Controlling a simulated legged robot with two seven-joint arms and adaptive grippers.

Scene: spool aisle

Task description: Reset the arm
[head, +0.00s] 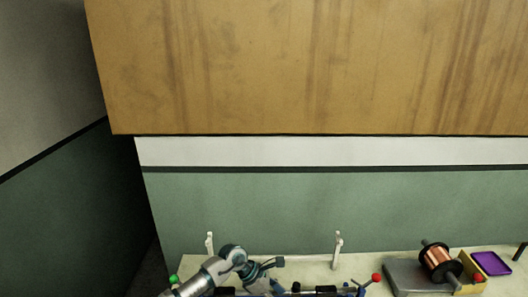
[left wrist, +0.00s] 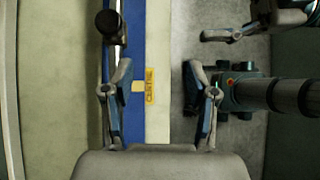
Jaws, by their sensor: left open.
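My left arm (head: 207,277) comes in low from the left in the head view, over the bench. Its gripper (head: 272,268) is small there and partly lost among dark parts. In the left wrist view the left gripper (left wrist: 160,82) is open, its two fingers wide apart with nothing between them. Below them lie a blue strip and a pale strip with a small yellow label (left wrist: 150,85). Grey and blue finger-like parts, perhaps of my right gripper (left wrist: 228,34), show at the upper right of the wrist view, cut off; their opening is unclear.
A pale bench (head: 305,263) runs along the bottom, with two white uprights (head: 337,250). A copper-wound spool (head: 438,261) sits at the right by a grey block (head: 402,278) and a purple tray (head: 491,263). A brown panel (head: 320,65) hangs above; the green wall stands behind.

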